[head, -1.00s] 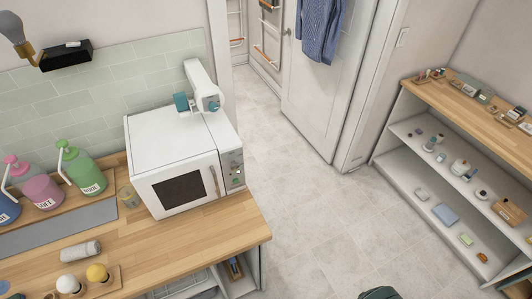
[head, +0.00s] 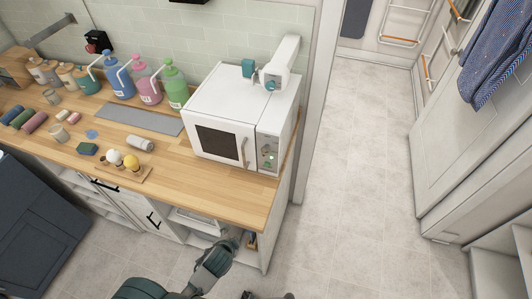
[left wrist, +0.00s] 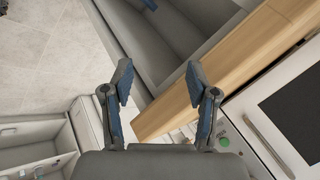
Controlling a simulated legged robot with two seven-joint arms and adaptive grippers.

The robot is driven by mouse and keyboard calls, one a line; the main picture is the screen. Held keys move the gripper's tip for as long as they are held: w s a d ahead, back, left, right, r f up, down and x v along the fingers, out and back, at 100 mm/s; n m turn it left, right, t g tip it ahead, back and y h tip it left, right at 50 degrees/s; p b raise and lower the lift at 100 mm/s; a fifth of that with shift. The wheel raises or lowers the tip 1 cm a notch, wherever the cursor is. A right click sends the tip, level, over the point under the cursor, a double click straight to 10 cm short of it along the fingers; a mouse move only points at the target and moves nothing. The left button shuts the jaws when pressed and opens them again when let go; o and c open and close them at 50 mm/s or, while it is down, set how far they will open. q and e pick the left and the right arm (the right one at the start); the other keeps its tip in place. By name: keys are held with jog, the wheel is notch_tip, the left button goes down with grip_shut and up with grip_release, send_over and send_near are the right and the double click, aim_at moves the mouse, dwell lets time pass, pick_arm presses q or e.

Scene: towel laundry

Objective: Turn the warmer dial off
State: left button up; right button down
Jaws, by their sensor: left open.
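The warmer (head: 222,99) is a white box with a dark window, standing at the right end of the wooden counter. Its control panel (head: 268,148) is on the right of its front, with a small green spot and dials too small to read. In the left wrist view the panel (left wrist: 236,148) is partly hidden behind my right-hand finger. My left gripper (head: 238,238) is low in front of the counter's right end, below and apart from the panel. In the left wrist view the gripper (left wrist: 159,84) is open and empty. My right gripper is not in view.
The counter edge (head: 200,208) lies between my left gripper and the warmer. Pump bottles (head: 148,82), a grey mat (head: 140,119) and small items stand left of the warmer. A white and teal device (head: 281,66) is on top of it. The floor (head: 350,200) at right is clear.

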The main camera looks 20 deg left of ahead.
pick_arm(q)
notch_tip(320, 180, up, 7)
jog(key=w+m+t, duration=0.1)
jog(key=m+t, duration=0.1)
jog(key=m+t+h, duration=0.2)
jog(key=m+t, duration=0.7)
jog(key=m, duration=1)
send_near(264, 152)
jog(key=w+p, duration=0.1)
jog(key=w, duration=0.8)
jog(key=shift+w+d+r+p, duration=0.1)
jog(key=shift+w+d+p, duration=0.05)
jog(key=shift+p, duration=0.15)
jog(key=shift+w, duration=0.1)
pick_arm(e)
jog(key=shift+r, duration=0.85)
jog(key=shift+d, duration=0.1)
pick_arm(q)
grip_shut()
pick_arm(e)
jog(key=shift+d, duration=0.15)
